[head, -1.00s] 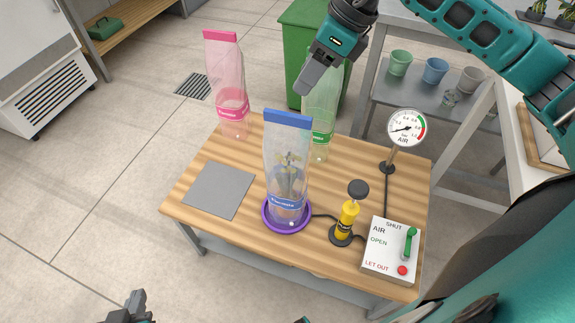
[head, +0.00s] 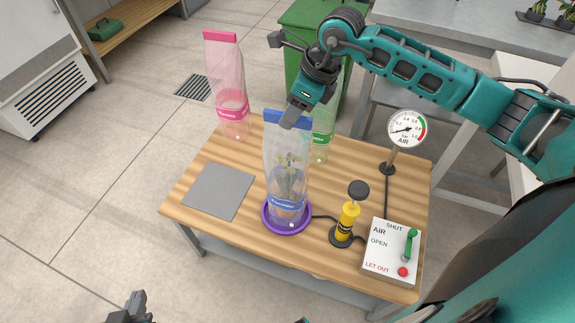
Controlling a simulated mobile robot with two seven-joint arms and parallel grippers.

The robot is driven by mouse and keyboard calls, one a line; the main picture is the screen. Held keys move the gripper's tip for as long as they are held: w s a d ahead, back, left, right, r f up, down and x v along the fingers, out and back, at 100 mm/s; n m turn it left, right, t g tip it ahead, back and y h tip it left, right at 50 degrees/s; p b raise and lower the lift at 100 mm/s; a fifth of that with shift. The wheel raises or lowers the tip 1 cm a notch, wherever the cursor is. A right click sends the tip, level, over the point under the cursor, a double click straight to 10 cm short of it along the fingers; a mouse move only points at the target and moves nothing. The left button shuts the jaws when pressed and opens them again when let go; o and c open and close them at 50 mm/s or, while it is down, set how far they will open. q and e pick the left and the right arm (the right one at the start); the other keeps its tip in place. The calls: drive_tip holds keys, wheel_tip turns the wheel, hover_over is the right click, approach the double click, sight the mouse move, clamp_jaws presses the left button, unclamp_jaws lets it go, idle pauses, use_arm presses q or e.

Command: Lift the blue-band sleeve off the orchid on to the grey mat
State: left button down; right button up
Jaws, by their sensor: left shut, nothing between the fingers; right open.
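The blue-band sleeve (head: 270,150) is clear, with a blue top strip and a blue band lower down. It stands upright around the orchid (head: 290,185), on a round purple base (head: 267,222). The grey mat (head: 218,190) lies bare on the table to the left. My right gripper (head: 289,119) is open at the sleeve's blue top edge, covering part of it. I cannot tell whether the fingers touch or straddle it. My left gripper (head: 137,303) is shut and empty at the bottom edge of the picture, away from the table.
A pink-band sleeve (head: 229,75) and a green-band sleeve (head: 322,130) stand behind. A yellow pump (head: 347,218), an air gauge (head: 406,129) and a control box (head: 378,247) with a green lever stand to the right. A green bin (head: 300,45) is behind the table.

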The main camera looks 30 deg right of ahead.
drive_tip(key=shift+a+f, duration=0.1)
drive_tip(key=shift+f, duration=0.15)
drive_tip(key=shift+f+b, duration=0.25)
drive_tip(key=shift+b, duration=0.05)
idle(0.4)
drive_tip(key=shift+c, duration=0.3)
clamp_jaws()
idle(0.4)
